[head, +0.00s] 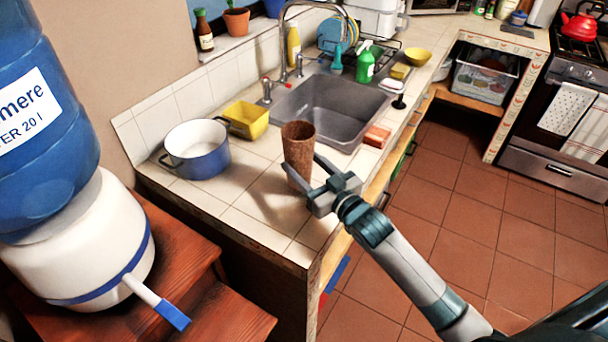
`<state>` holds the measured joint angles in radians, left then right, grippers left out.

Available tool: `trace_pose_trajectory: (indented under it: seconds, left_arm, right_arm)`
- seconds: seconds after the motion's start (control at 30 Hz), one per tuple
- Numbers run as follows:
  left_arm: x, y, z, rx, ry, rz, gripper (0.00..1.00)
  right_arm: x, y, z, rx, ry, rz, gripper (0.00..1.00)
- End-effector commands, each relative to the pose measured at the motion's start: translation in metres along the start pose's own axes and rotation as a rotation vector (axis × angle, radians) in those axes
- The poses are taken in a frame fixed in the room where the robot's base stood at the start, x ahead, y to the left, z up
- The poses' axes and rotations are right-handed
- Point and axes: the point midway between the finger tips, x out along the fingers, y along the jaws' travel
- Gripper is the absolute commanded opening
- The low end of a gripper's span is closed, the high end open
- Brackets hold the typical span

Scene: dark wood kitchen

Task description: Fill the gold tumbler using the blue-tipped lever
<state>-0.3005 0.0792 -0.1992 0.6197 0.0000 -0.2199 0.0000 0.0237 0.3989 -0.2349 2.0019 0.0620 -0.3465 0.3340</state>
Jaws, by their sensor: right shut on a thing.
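The tumbler (298,139) looks brown-gold and stands upright over the tiled counter near its front edge. My right gripper (302,167) is shut on it, one finger on each side of its lower part. I cannot tell whether its base touches the counter. The blue-tipped lever (172,314) sticks out from the white base (95,245) of the water dispenser at the lower left, pointing down and right. The gripper is well to the right of and behind the lever. My left gripper is not in view.
The dispenser with its blue bottle (40,120) stands on a wooden stand (215,322). A blue-and-white pot (197,160) and a yellow container (247,121) sit left of the tumbler. The sink (332,104) is behind it. The tiled floor (450,190) at right is clear.

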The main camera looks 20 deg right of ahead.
Motion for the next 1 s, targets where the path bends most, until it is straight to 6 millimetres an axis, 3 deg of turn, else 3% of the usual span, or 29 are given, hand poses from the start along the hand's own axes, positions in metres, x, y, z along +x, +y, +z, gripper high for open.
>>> trace_pose_trajectory:
  seconds: [0.33,0.77,0.8,0.87,1.0]
  left_arm:
    - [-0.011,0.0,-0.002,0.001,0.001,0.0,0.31]
    - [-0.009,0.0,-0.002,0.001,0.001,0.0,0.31]
    - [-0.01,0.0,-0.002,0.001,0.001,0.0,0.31]
    - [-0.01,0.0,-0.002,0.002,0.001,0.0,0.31]
    - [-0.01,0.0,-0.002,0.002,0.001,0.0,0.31]
  right_arm:
    - [-0.001,0.0,0.035,0.001,-0.001,0.0,0.19]
    - [-0.001,0.0,0.04,0.001,0.001,0.0,0.19]
    - [-0.001,0.0,0.04,0.001,-0.001,0.0,0.64]
    - [-0.001,0.0,0.04,0.001,-0.001,0.0,0.73]
    - [-0.001,0.0,0.04,0.001,-0.001,0.0,0.73]
